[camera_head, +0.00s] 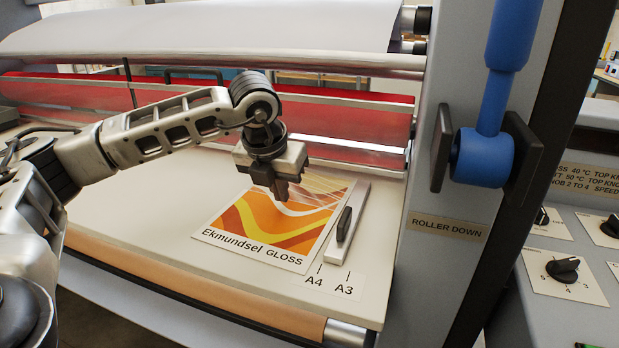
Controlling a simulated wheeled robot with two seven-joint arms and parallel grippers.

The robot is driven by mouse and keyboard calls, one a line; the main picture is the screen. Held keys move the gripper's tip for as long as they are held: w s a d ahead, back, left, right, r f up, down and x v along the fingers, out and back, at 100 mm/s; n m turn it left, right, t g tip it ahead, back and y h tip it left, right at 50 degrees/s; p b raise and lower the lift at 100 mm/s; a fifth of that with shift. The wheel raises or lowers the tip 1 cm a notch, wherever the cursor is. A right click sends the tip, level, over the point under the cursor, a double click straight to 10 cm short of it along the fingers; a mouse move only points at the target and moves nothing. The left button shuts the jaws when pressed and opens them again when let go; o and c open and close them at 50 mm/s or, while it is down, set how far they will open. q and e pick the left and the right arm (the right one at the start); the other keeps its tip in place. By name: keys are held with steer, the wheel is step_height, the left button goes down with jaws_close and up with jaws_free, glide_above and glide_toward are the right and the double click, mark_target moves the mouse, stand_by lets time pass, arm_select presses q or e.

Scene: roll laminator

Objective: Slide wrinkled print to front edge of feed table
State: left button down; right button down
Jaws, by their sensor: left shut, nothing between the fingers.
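The print (268,228) lies on the pale feed table (160,200). It has orange, yellow and red waves and the words "Ekmundsel GLOSS" along its near edge. My left gripper (281,196) points down over the far part of the print with its fingers shut and nothing in them. It hides some of the print there. I cannot tell whether the fingertips touch the paper. My right gripper is not in view.
A side guide with a black handle (345,225) stands right of the print. A3 and A4 marks are on the table near it. The rollers (210,62) and red panel (340,120) lie behind. A blue lever (490,110) rises at right. The table's left part is clear.

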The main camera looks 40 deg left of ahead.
mark_target(275, 220)
arm_select(q)
steer(key=shift+f, duration=0.1)
steer(key=shift+f+b, duration=0.65)
steer(key=shift+b, duration=0.05)
stand_by(0.7)
steer(key=shift+f, duration=0.1)
stand_by(0.3)
steer(key=shift+s, duration=0.1)
steer(key=shift+s+d+f+b, duration=0.1)
steer(key=shift+s+d+b, duration=0.05)
steer(key=shift+b, duration=0.25)
steer(key=shift+s+d+b, duration=0.35)
steer(key=shift+s, duration=0.5)
steer(key=shift+s+d+b, duration=0.3)
steer(key=shift+s, duration=0.55)
